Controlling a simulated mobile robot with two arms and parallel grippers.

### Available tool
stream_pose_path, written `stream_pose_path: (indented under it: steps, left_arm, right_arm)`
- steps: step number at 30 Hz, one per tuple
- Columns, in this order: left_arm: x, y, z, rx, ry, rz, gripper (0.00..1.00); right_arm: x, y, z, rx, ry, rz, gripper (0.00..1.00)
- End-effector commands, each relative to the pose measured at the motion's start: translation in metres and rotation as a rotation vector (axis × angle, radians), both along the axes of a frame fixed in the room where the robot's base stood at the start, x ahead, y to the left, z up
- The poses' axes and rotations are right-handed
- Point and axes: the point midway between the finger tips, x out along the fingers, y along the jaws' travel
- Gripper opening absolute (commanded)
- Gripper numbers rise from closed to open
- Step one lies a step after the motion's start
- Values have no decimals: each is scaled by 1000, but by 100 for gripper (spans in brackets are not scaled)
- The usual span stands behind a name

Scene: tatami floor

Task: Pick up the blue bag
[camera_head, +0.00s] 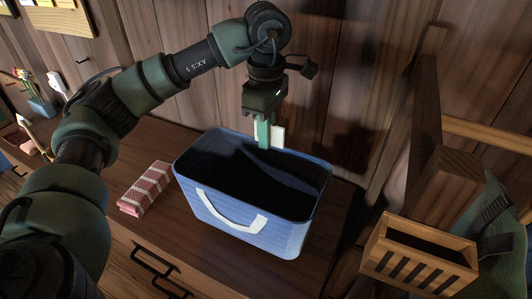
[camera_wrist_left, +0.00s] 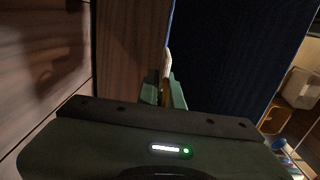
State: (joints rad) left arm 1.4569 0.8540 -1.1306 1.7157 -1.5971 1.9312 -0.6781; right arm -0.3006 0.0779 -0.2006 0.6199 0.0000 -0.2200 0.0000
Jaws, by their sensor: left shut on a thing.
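The blue bag (camera_head: 283,238) is an open-topped, box-shaped bag with a dark inside and a white handle on its near side. It appears to stand upright on the dark wooden cabinet top (camera_head: 140,150). My left gripper (camera_head: 268,134) reaches down at the bag's far rim and is shut on the white far handle. In the left wrist view, a pale strip of the handle stands between the fingertips (camera_wrist_left: 172,92), beside the dark blue bag wall (camera_wrist_left: 235,55). Much of the far handle is hidden by the fingers. My right gripper is out of view.
A folded red-and-white cloth (camera_head: 146,188) lies just left of the bag. A slatted wooden box (camera_head: 420,263) and wooden posts stand at the right. A plank wall (camera_head: 340,70) rises close behind the bag. A flower vase (camera_head: 40,105) is at the far left.

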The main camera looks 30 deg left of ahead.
Motion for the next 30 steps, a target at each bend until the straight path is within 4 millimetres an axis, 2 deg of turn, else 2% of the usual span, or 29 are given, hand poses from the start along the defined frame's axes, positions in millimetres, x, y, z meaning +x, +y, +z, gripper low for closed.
stream_pose_path:
  steps: [3,4,21,27,30]
  left_arm:
    - [1,-1,24,-2,-6,-1,0]
    - [-3,0,25,-1,-4,-2,0]
    - [-139,-7,23,1,-3,-1,0]
    - [-173,-9,23,1,-2,-1,0]
    - [-184,-10,24,-1,-2,-1,0]
  right_arm:
    - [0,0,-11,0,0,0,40]
    - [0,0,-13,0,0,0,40]
    - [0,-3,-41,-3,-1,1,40]
    - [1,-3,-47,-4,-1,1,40]
    - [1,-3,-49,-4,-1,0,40]
